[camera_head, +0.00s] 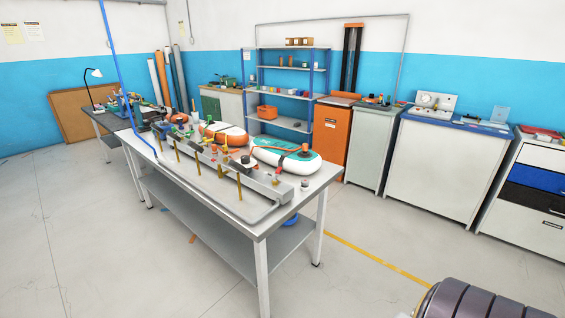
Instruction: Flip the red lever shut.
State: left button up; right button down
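A metal workbench (312,183) stands left of the middle, some distance ahead. A long grey metal manifold (262,187) lies along its top, with several small yellow, red and dark fittings. A small red-orange part (278,171) shows near its front right end. It is too small to tell whether this is the red lever or how a lever is set. Behind the manifold lie a teal-and-white inflatable board (287,155) and an orange-and-white one (224,134). Neither of my grippers is in view.
A blue hose (109,40) hangs down to the bench's left end. A shelf rack (290,94), an orange cabinet (333,129) and white cabinets (436,163) line the back wall. The floor (400,225) right of the bench is open, crossed by a yellow line (375,258).

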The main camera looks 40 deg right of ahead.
aim_at(277, 172)
jog(key=i+l, duration=0.1)
jog(key=l, duration=0.3)
jog(key=l+z, duration=0.1)
jog(key=l, duration=0.35)
jog(key=i+l, duration=0.15)
jog(key=l, duration=0.25)
jog(key=i+l, duration=0.1)
jog(key=l, duration=0.35)
jog(key=i+l+z, duration=0.1)
jog(key=l, duration=0.3)
jog(key=i+l, duration=0.1)
jog(key=l, duration=0.3)
jog(key=i+l+z, duration=0.1)
jog(key=l, duration=0.3)
